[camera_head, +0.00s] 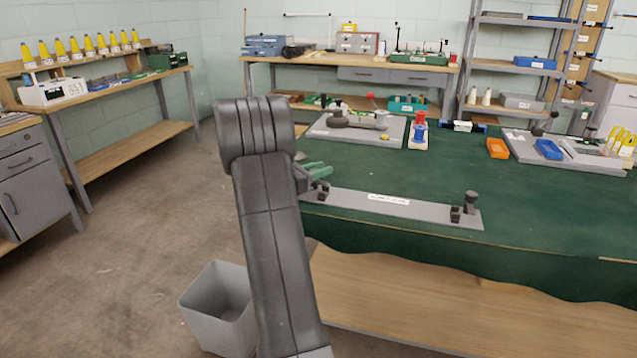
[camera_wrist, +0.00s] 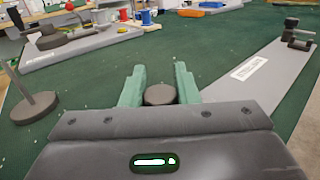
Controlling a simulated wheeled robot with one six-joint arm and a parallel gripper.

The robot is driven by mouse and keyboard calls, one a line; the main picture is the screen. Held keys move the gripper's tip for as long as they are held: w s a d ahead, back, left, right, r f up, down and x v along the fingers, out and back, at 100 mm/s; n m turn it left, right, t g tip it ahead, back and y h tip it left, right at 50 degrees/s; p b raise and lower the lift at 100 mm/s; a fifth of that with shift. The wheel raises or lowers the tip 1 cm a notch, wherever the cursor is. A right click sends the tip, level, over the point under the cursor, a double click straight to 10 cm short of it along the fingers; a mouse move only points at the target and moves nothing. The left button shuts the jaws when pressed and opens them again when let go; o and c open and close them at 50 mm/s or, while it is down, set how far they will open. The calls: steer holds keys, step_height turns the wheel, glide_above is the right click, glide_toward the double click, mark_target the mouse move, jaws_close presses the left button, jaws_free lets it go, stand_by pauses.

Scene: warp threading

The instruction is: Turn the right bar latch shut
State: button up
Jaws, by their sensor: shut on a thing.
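A long grey bar plate (camera_head: 385,205) with a white label lies along the front edge of the green table. At its right end stand a dark latch post with a knob (camera_head: 471,200) and a small dark bracket (camera_head: 455,214); they also show at upper right in the wrist view (camera_wrist: 291,24). My gripper (camera_head: 318,170) is at the plate's left end, its green fingers either side of a dark round knob (camera_wrist: 160,95), shut on it. Another small dark bracket (camera_head: 322,189) shows beside the fingers. The knob's lower part is hidden behind my gripper body.
A dark round base with a thin rod (camera_wrist: 36,107) stands left of my gripper in the wrist view. Grey boards with parts (camera_head: 350,130) lie further back. The green tabletop (camera_head: 430,175) behind the plate is clear. A grey bin (camera_head: 215,305) stands on the floor.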

steer(key=m+g+b, duration=0.1)
steer(key=m+g+h+b, duration=0.1)
steer(key=g, duration=0.1)
steer(key=m+g+h+b, duration=0.1)
steer(key=g, duration=0.1)
steer(key=shift+s+d+f+m+b, duration=0.1)
steer(key=shift+s+f+m+b, duration=0.15)
steer(key=shift+f+m+b, duration=0.15)
steer(key=shift+s+r+m+g+h+b, duration=0.15)
steer(key=shift+m+g+b, duration=0.25)
steer(key=shift+m+g, duration=0.55)
steer(key=shift+s+r+m+g+h+b, duration=0.15)
steer(key=shift+m+g+b, duration=0.3)
steer(key=shift+g, duration=0.85)
steer(key=shift+s+m+g+h+b, duration=0.15)
steer(key=shift+m+g+b, duration=0.25)
steer(key=shift+m+g, duration=0.55)
steer(key=shift+w+g, duration=0.1)
steer(key=shift+g, duration=0.5)
steer(key=shift+r, duration=0.1)
steer(key=o, duration=1)
steer(key=shift+c, duration=0.2)
